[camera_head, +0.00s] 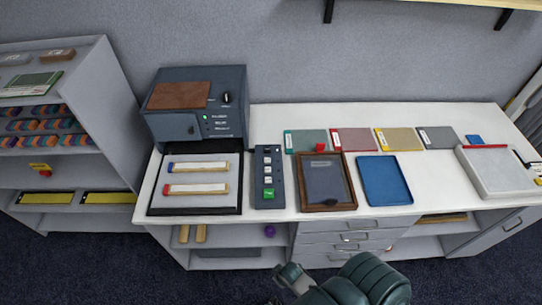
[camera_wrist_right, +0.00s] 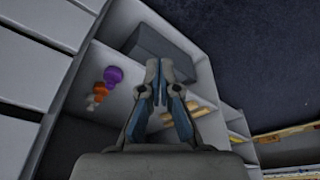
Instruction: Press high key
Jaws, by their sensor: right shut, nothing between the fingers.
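A dark keypad (camera_head: 268,177) lies on the white table, right of a black tray. It has a column of several light keys and a green key (camera_head: 269,193) at its near end. The key labels are too small to read, so I cannot tell which is the high key. My right arm (camera_head: 355,284) shows at the bottom of the head view, in front of the table and apart from the keypad. My right gripper (camera_wrist_right: 159,75) is shut and empty in the wrist view, in front of the shelves below the tabletop. My left gripper is out of view.
A dark machine (camera_head: 197,105) stands behind the black tray (camera_head: 195,210), which holds two light bars. A brown-framed tray (camera_head: 327,207) and a blue tray (camera_head: 386,181) lie right of the keypad. Coloured folders line the back. A purple ball (camera_wrist_right: 113,75) sits on a lower shelf.

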